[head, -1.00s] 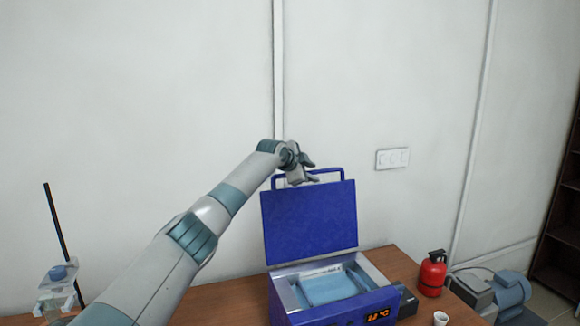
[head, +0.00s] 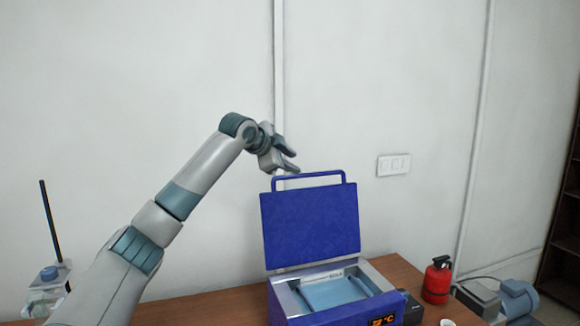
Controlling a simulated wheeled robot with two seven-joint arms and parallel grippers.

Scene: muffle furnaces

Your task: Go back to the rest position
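My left gripper (head: 289,165) is in the air at the upper left corner of the raised lid's handle. A small gap seems to lie between its fingertips, and I see nothing held in it. The blue furnace (head: 289,306) stands on the wooden table with its lid (head: 310,225) open and upright. The lid's loop handle (head: 318,174) is at its top edge, just below and right of the gripper. I cannot tell whether the fingers touch it. My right gripper is not in view.
A white cup (head: 447,322) is at the bottom edge. A stand with a dark rod (head: 50,220) is at the left. The wall area above is free.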

